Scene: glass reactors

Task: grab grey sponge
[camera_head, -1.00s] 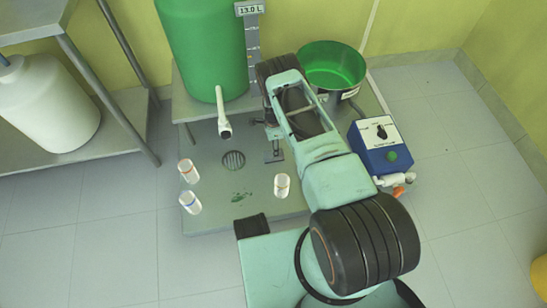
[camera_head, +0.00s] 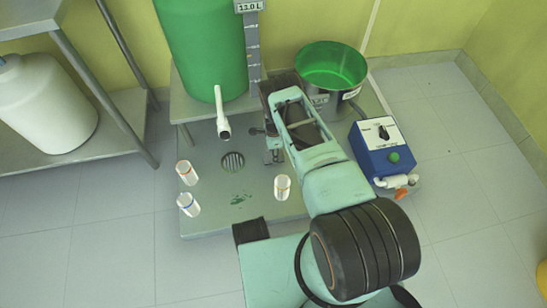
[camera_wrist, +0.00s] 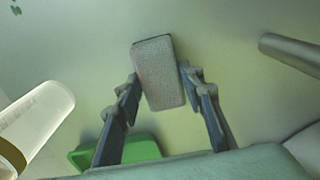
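The grey sponge (camera_wrist: 158,72) is a speckled, slightly tilted block in the middle of the wrist view. My gripper (camera_wrist: 160,78) has one finger at each long side of it, with the tips close to its edges. The fingers stand apart, and I cannot tell whether they touch the sponge. In the head view my arm hides the sponge and most of my gripper.
A platform (camera_head: 215,215) carries several white vials, one (camera_head: 282,187) near my arm. A green tank (camera_head: 205,50) with a white spout (camera_head: 221,115), a green-lined pot (camera_head: 330,68) and a blue control box (camera_head: 384,147) stand around it. A green object (camera_wrist: 140,150) lies low in the wrist view.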

